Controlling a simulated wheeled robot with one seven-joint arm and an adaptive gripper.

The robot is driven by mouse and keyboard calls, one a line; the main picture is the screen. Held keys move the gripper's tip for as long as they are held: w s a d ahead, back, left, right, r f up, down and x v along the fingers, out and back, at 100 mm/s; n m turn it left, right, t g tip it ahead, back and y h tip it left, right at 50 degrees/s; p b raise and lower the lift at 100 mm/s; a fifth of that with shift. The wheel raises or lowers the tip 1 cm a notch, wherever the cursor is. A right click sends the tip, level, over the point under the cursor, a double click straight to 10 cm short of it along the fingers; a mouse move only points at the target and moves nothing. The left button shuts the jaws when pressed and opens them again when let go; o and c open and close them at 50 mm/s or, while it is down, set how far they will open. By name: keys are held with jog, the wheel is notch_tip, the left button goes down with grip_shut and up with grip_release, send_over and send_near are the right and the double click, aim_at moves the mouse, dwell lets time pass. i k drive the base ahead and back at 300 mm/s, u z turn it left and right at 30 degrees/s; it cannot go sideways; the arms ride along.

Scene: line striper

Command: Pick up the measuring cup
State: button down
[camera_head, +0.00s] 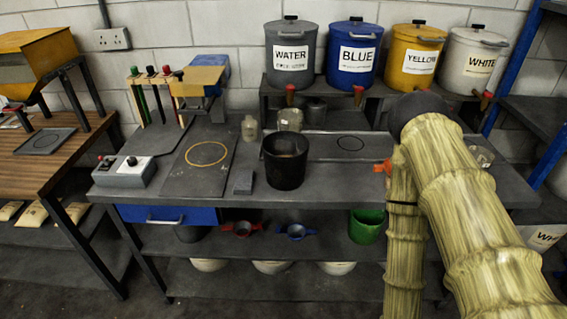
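I cannot tell for sure which vessel is the measuring cup. A clear glass vessel (290,118) stands at the back of the grey bench, left of centre. Another clear, low vessel (480,153) sits on the bench at the right, partly hidden by my arm. A small grey cup (315,111) stands behind the bench, below the blue bucket. My sleeved arm covers the right of the view, bending at a dark elbow and running down again.
A black bucket (286,168) stands mid-bench, near a grey block (243,183). Labelled buckets WATER (291,64), BLUE (354,57), YELLOW (418,62) and WHITE (474,65) line the raised shelf. A control box (125,173) sits at left. Funnels and a green bucket (366,226) are below.

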aim_at(290, 128)
jog(key=u, duration=2)
jog(key=i, duration=1.55)
jog(key=z, duration=3.15)
